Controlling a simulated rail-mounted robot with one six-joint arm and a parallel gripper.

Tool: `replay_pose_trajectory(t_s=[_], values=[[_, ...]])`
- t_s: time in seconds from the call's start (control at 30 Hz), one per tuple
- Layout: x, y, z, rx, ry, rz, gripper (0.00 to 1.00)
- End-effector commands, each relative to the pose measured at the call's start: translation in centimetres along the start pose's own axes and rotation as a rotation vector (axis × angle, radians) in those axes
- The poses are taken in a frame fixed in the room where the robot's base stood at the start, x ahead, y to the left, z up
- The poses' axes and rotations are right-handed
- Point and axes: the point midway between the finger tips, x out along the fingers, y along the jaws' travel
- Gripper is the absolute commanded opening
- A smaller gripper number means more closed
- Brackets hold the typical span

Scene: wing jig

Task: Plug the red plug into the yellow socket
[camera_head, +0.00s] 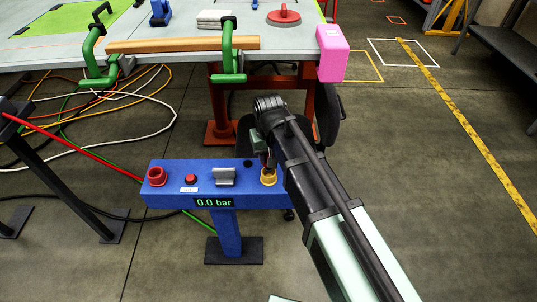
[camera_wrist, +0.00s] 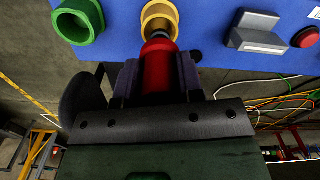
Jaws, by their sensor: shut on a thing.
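The yellow socket (camera_head: 268,177) sits near the right end of the blue panel (camera_head: 205,170). In the wrist view the yellow socket (camera_wrist: 160,17) is at the top, just ahead of the red plug (camera_wrist: 157,70). My gripper (camera_wrist: 157,78) is shut on the red plug, one dark finger on each side. The plug's narrow dark tip lies at the socket's mouth; I cannot tell how far inside it is. In the head view my gripper (camera_head: 264,156) is right above the yellow socket, and the plug is mostly hidden.
A green socket (camera_wrist: 78,20) is beside the yellow one. A table (camera_head: 180,57) with green clamps stands behind. Cables lie at left.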

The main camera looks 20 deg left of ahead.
Motion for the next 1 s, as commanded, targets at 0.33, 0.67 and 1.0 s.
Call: replay_pose_trajectory(t_s=[0.33,0.67,1.0], values=[[-0.1,0.0,0.0,0.0,0.0,0.0,0.12],[0.3,0.0,0.0,0.0,0.0,0.0,0.12],[0.9,0.0,0.0,0.0,0.0,0.0,0.12]])
